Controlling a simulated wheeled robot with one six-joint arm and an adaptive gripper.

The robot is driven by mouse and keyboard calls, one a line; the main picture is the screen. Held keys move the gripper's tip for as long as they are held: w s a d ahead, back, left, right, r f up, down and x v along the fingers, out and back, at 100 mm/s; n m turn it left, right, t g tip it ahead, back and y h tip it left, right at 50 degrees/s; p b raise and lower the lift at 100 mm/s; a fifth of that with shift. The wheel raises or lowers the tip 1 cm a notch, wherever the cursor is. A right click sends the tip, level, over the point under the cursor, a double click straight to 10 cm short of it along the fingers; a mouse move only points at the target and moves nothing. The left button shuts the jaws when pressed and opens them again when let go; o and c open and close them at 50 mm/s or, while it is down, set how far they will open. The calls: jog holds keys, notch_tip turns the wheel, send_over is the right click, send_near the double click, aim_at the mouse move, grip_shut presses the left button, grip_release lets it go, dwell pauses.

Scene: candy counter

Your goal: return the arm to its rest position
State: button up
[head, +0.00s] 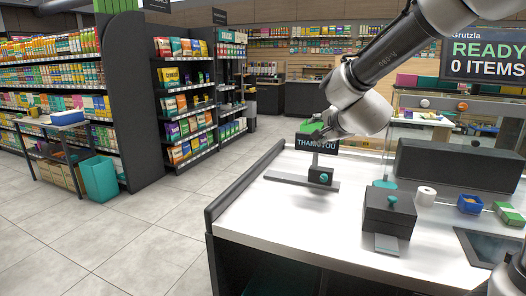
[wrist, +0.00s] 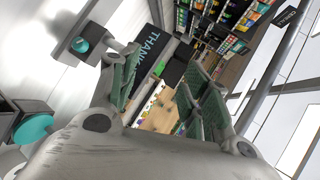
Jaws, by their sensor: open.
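My arm reaches in from the upper right of the head view. My gripper (head: 312,128) is at its end, over the white counter (head: 262,228) and overlapping the top of the dark THANK YOU sign (head: 316,143). In the wrist view, my gripper (wrist: 165,88) shows its two green-padded fingers spread apart with nothing between them. The sign (wrist: 148,50) shows behind and between the fingers. I cannot tell from these views how far the gripper is from the sign.
A dark box with a teal knob (head: 389,212) stands on the counter, with a white roll (head: 424,196), a blue tray (head: 470,204) and a green box (head: 508,213) to its right. A dark screen (head: 490,247) lies at the right. Open floor (head: 150,240) is left of the counter.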

jog(key=s+d+f+n+g+h, duration=0.1)
jog(key=s+d+n+g, duration=0.3)
jog(key=s, duration=1.3)
jog(key=s+d+f+n+g+h, duration=0.1)
jog(key=s+d+n+g, duration=0.3)
jog(key=s+d+n, duration=0.6)
jog(key=s+d+f, duration=0.1)
jog(key=s+d, duration=0.4)
jog(key=s, duration=0.2)
jog(key=shift+s+f+n+g, duration=0.2)
jog(key=shift+n+g, duration=0.1)
